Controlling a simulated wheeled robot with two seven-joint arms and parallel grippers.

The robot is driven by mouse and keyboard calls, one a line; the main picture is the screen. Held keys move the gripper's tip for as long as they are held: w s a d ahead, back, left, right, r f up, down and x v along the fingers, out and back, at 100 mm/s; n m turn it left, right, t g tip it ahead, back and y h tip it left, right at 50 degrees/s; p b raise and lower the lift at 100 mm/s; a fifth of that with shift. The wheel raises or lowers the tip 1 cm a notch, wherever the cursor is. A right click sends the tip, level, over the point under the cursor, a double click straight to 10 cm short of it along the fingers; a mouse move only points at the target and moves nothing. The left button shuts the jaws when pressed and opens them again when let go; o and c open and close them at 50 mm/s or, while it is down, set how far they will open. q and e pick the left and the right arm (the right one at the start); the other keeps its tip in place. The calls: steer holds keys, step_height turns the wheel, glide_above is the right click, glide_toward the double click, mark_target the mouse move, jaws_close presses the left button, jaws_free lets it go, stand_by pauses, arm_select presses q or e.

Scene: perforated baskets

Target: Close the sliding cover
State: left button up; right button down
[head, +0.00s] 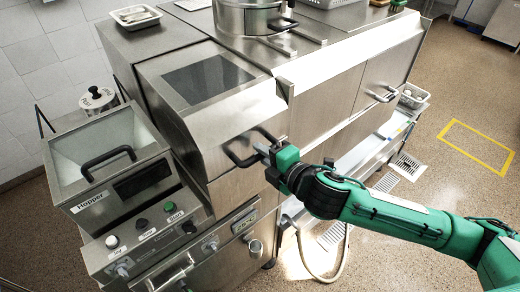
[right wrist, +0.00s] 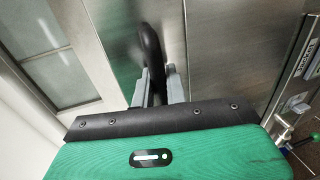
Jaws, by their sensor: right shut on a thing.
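The steel cover (head: 232,108) with a dark window (head: 208,79) sits on top of the machine, left of centre in the head view. A black loop handle (head: 238,157) stands out from its sloped front. My right gripper (head: 266,151) reaches in from the right and is shut on this handle. In the right wrist view the black handle (right wrist: 151,50) runs down between the two grey fingers of my right gripper (right wrist: 157,88). The gripped part of the handle is partly hidden by the fingers. My left gripper is in neither view.
A hopper (head: 105,150) with its own black handle stands at left, above a panel with knobs (head: 143,223). A pot (head: 250,16) stands on the machine's back. A white tray (head: 413,96) is at right. The floor at right is open, with a yellow outline (head: 478,148).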

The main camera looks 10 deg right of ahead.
steer(key=shift+f, duration=0.15)
steer(key=c, duration=1.6)
jaws_free()
steer(key=shift+s, duration=0.1)
steer(key=shift+o, duration=0.7)
steer(key=shift+d, duration=0.15)
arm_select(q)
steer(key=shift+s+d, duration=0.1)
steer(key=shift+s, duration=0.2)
arm_select(e)
steer(key=shift+s, duration=0.15)
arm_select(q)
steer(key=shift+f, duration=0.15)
arm_select(e)
steer(key=shift+d, duration=0.1)
